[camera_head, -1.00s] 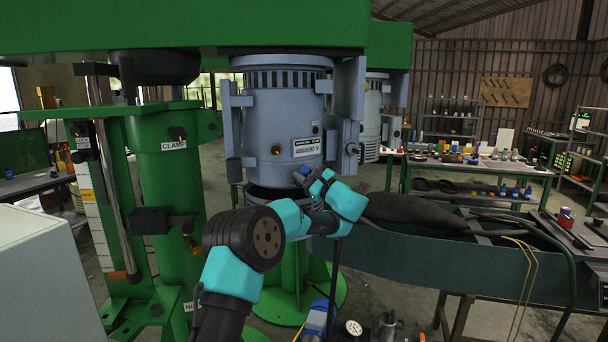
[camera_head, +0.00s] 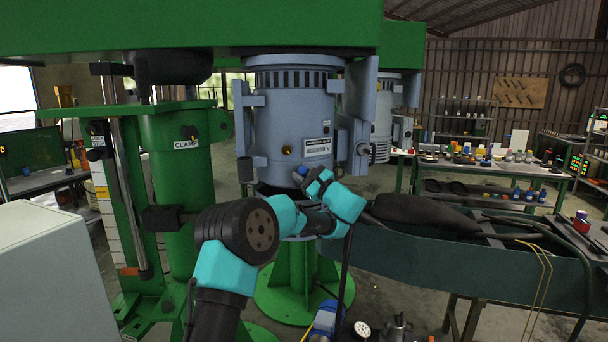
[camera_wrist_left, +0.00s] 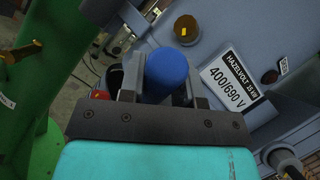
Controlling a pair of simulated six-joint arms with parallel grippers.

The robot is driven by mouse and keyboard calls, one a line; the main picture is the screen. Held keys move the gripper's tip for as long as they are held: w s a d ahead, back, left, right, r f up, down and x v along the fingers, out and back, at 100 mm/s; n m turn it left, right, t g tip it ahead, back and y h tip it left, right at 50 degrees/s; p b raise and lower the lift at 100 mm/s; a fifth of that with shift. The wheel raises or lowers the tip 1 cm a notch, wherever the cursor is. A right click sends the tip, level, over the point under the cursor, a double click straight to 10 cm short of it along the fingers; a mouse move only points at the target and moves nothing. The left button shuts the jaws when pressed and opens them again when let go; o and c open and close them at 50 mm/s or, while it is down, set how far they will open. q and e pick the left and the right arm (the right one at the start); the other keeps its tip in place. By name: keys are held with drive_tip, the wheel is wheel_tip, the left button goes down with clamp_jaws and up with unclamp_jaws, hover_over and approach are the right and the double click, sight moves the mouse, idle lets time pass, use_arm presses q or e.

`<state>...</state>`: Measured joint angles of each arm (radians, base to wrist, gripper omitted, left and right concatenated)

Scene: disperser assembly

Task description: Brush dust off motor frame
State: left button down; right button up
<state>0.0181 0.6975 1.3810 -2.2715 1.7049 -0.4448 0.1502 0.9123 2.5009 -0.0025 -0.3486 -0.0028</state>
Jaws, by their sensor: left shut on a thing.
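The motor frame (camera_head: 285,112) is a grey-blue upright cylinder with a slotted band near its top, a white label and a round yellow-centred fitting. In the left wrist view its grey wall (camera_wrist_left: 240,28) and the 400/690 V label (camera_wrist_left: 226,82) are close on the right. My left gripper (camera_head: 311,180) is at the lower front of the motor. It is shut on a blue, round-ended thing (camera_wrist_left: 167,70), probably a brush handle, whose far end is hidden. I cannot tell whether it touches the motor. Dust is too small to make out. My right gripper is not in view.
A green beam (camera_head: 180,25) spans above the motor. A green column (camera_head: 175,220) marked CLAMP stands left. A dark green trough (camera_head: 480,270) is at the right, with benches behind it. A pale box (camera_head: 50,255) fills the lower left.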

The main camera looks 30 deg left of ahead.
use_arm(q)
drive_tip(key=s+a, duration=0.2)
drive_tip(key=a, duration=0.1)
drive_tip(key=shift+s, duration=0.1)
drive_tip(key=shift+d, duration=0.1)
idle(0.4)
drive_tip(key=shift+s+d, duration=0.55)
drive_tip(key=shift+s, duration=0.25)
drive_tip(key=shift+s+d, duration=0.6)
drive_tip(key=shift+s, duration=0.25)
drive_tip(key=shift+s+d, duration=0.55)
drive_tip(key=shift+s, duration=0.25)
drive_tip(key=shift+s+d, duration=0.9)
drive_tip(key=shift+s, duration=0.3)
drive_tip(key=shift+w+a, duration=0.1)
drive_tip(key=w+a, duration=0.4)
drive_tip(key=w, duration=0.2)
drive_tip(key=shift+a+g+y, duration=0.15)
drive_tip(key=shift+g+y, duration=0.15)
drive_tip(key=shift+g, duration=0.1)
drive_tip(key=shift+w+a+f, duration=0.1)
drive_tip(key=shift+w+a, duration=0.45)
drive_tip(key=shift+w, duration=0.2)
